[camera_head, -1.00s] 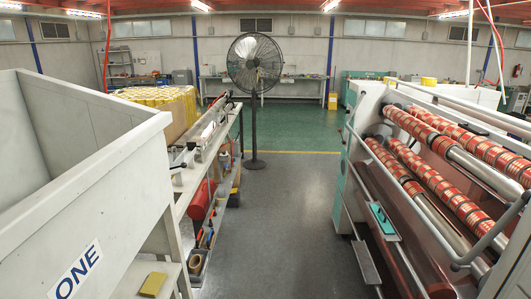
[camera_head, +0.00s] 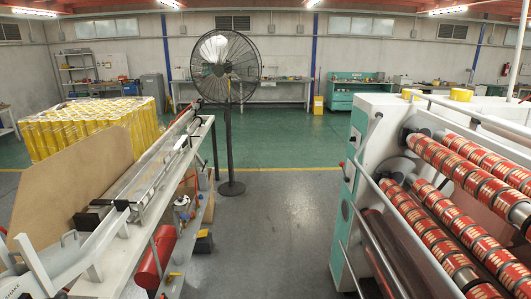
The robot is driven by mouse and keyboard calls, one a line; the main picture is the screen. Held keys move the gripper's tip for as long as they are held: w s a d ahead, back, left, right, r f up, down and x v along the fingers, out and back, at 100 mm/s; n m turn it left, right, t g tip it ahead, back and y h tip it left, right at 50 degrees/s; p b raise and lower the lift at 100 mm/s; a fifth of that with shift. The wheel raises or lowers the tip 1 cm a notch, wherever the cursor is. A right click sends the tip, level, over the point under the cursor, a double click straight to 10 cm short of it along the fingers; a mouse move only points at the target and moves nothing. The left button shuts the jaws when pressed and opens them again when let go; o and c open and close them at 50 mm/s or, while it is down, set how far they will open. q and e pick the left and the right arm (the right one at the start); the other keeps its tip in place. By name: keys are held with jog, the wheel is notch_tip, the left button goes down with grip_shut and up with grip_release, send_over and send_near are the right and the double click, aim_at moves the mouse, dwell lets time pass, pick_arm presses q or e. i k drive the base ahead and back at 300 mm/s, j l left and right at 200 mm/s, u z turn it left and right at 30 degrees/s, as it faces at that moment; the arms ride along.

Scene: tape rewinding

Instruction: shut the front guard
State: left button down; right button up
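The tape rewinding machine (camera_head: 345,185) stands at the right, with white and green side panels. Several rollers wound with red and gold tape (camera_head: 465,155) are exposed on its front side. A grey bent tube (camera_head: 364,150) runs along the near side of the machine, sloping down toward the front. It may be part of the front guard, but I cannot tell for sure. The lower part of the machine is cut off by the picture's bottom edge. Neither of my grippers is in view.
A long workbench (camera_head: 150,215) with metal rails runs along the left. A red cylinder (camera_head: 156,256) lies under it. A black pedestal fan (camera_head: 226,70) stands ahead. Stacked yellow rolls (camera_head: 85,125) are at the left. The grey floor aisle (camera_head: 265,235) between bench and machine is clear.

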aim_at(218, 70)
jog(key=i+u, duration=0.15)
jog(key=i, duration=2.75)
jog(key=i+j+z, duration=0.1)
jog(key=i, duration=0.6)
jog(key=i+j+z, duration=0.1)
jog(key=i, duration=0.55)
